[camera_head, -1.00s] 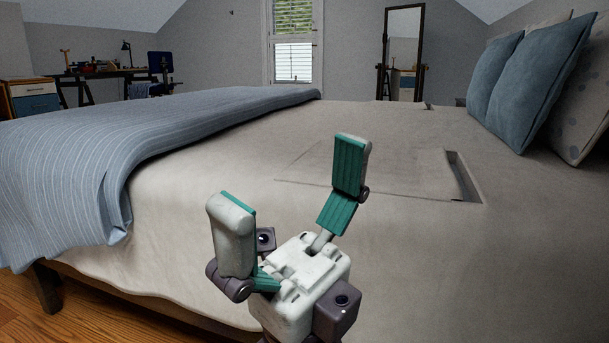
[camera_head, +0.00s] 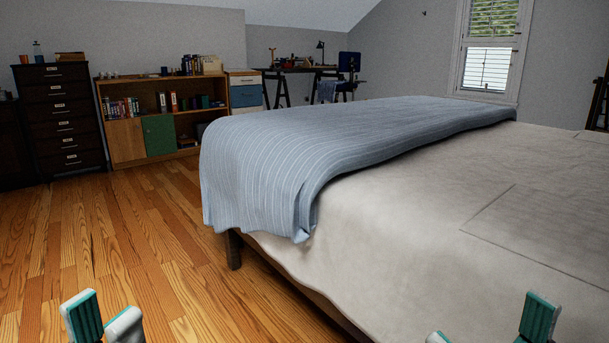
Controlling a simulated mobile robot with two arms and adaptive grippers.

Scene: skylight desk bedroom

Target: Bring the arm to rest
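My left gripper (camera_head: 103,310) shows at the bottom left edge of the head view, in front of the wooden floor. Its white, teal-padded fingers stand apart with nothing between them. My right gripper (camera_head: 491,318) shows at the bottom right, in front of the bed's light cover. Its two fingertips are wide apart and empty. The lower parts of both grippers and both arms are cut off by the frame.
A bed (camera_head: 400,235) with a striped blue blanket (camera_head: 290,160) fills the right side. Wooden floor (camera_head: 130,235) lies open at the left. A dark drawer cabinet (camera_head: 62,120), a bookshelf (camera_head: 160,120) and a desk (camera_head: 300,71) stand along the back.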

